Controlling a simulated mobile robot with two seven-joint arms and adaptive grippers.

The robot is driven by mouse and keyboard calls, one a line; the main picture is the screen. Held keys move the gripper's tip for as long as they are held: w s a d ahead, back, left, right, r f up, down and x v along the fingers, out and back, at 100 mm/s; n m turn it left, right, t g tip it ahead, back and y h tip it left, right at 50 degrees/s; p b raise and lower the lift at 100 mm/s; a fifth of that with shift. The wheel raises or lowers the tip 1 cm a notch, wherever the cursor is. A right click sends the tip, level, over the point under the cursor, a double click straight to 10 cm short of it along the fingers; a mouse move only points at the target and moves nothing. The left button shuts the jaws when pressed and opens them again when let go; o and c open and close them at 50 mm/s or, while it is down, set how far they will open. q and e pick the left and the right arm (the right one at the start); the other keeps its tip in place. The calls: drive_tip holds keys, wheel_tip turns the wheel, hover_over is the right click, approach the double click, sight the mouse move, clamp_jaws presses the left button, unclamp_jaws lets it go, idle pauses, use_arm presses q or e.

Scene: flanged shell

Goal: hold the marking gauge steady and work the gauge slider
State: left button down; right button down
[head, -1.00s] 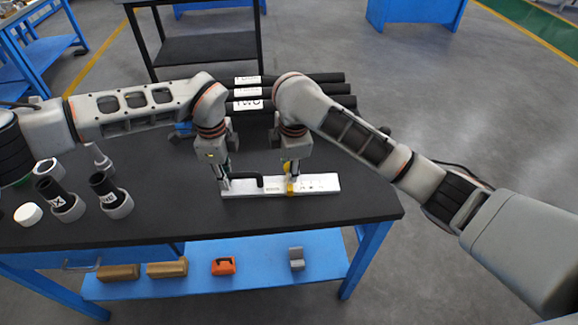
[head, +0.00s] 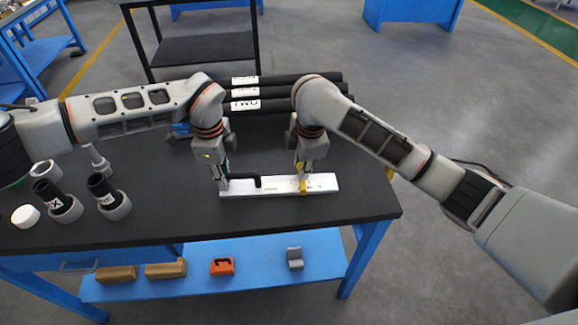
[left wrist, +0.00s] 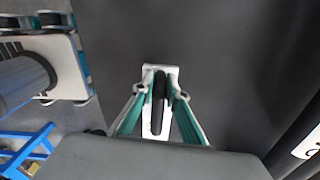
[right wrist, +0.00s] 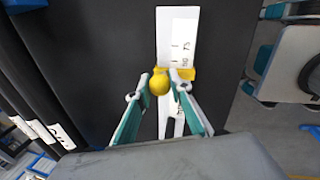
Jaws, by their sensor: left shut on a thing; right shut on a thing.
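The marking gauge (head: 276,187) is a long white bar lying flat on the dark tabletop. A black handle (head: 258,181) rises near its left end. My left gripper (head: 223,180) is shut on the black handle, which shows between its fingers in the left wrist view (left wrist: 158,90). The yellow gauge slider (head: 303,187) sits across the bar, right of its middle. My right gripper (head: 301,176) is shut on the slider's round yellow knob (right wrist: 159,84). Scale marks show on the bar beyond the slider in the right wrist view. The fingers hide part of the bar.
Several black tubes with white labels (head: 246,92) lie at the back of the table. Black cylinders in grey rings (head: 106,192) and a white cap (head: 25,216) stand at the left. The table's front and right middle is clear. A blue shelf (head: 200,268) below holds several small items.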

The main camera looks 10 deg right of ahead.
use_arm(q)
drive_tip(key=shift+f, duration=0.1)
use_arm(e)
drive_tip(key=d, duration=0.3)
drive_tip(key=shift+d, duration=0.4)
drive_tip(key=c, duration=1.8)
unclamp_jaws()
drive_tip(key=shift+a+r, duration=0.1)
drive_tip(key=v, duration=1.2)
drive_tip(key=shift+s, duration=0.1)
